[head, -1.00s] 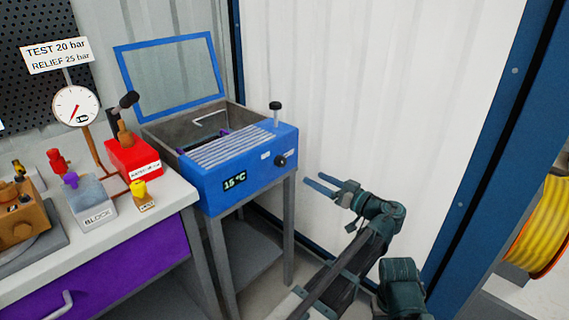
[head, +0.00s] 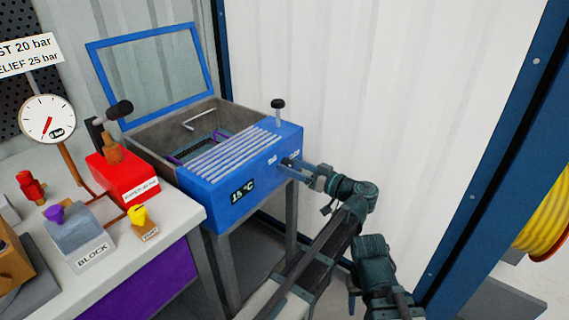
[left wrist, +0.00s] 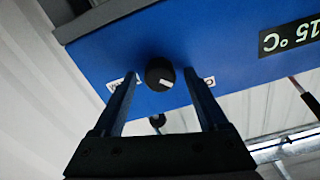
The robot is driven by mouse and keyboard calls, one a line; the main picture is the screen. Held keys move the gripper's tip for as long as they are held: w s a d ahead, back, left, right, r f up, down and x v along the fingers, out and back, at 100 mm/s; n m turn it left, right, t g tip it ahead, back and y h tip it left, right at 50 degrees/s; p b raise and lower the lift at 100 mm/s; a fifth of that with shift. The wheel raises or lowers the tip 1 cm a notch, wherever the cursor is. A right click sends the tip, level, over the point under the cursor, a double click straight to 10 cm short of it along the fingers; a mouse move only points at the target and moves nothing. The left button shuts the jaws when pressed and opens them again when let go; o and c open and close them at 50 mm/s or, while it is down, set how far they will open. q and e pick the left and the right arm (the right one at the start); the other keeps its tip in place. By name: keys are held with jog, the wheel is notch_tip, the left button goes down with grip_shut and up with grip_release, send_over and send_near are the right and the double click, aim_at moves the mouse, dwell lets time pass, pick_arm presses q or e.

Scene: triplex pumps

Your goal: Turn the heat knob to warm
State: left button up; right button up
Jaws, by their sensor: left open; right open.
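The heat knob (left wrist: 160,73) is a round black knob with a short white mark on the front of the blue bath (head: 235,205). In the left wrist view it sits between the fingertips of my open left gripper (left wrist: 163,80), with gaps at both sides. In that view the mark points to the lower right. White labels beside the knob are partly covered by the fingers, so I cannot read them. In the head view my left gripper (head: 291,163) is at the bath's front and hides most of the knob. The display (head: 243,190) reads 15 °C. My right gripper is not visible.
The bath's glass lid (head: 150,70) stands open. A black-topped post (head: 278,104) rises above the knob side. The workbench at left holds a red box (head: 125,177), a grey block (head: 80,238) and a gauge (head: 47,119).

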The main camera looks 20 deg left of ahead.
pick_arm(q)
grip_shut()
dwell(0.3)
